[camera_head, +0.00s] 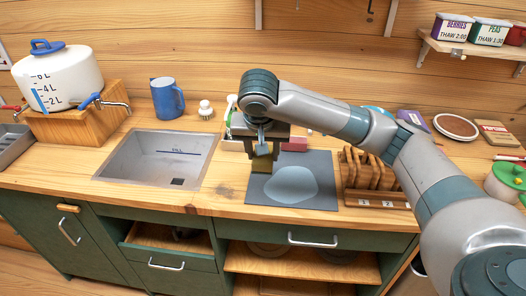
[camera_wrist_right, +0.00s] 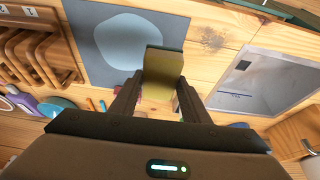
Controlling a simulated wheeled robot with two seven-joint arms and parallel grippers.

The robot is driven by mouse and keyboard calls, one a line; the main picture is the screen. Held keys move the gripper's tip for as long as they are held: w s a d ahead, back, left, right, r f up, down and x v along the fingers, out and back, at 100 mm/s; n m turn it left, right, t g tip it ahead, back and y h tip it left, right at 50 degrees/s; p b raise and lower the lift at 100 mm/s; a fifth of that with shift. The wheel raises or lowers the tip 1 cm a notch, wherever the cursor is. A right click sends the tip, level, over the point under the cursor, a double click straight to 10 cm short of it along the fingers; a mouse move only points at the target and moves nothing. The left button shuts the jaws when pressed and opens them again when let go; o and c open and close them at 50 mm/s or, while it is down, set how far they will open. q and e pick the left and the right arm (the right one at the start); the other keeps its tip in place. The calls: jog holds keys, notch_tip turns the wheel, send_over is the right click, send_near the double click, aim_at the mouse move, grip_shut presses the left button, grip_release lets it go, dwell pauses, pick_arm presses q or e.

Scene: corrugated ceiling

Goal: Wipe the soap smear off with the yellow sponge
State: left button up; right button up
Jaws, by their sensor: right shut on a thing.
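The soap smear (camera_head: 293,187) is a pale round patch on a dark grey mat (camera_head: 322,166) on the counter. My right gripper (camera_head: 263,153) points down and is shut on the yellow sponge (camera_head: 261,166), at the mat's upper left edge. I cannot tell whether the sponge touches the mat. My left gripper is not in view.
A sink (camera_head: 150,158) lies left of the mat, with bare counter between. A wooden rack (camera_head: 372,178) stands close at its right. A red block (camera_head: 294,144) lies behind it. A blue mug (camera_head: 167,98) and water tank (camera_head: 58,80) stand at the back left.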

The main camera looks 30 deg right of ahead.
jog(key=s+a+f+n+y, duration=0.1)
jog(key=s+a+n+y, duration=0.1)
jog(key=s+a+n, duration=0.3)
jog(key=a+n, duration=0.1)
jog(key=a, duration=0.2)
jog(key=shift+a+f+n+t, duration=0.2)
jog(key=shift+n+t, duration=0.1)
jog(key=shift+t, duration=0.1)
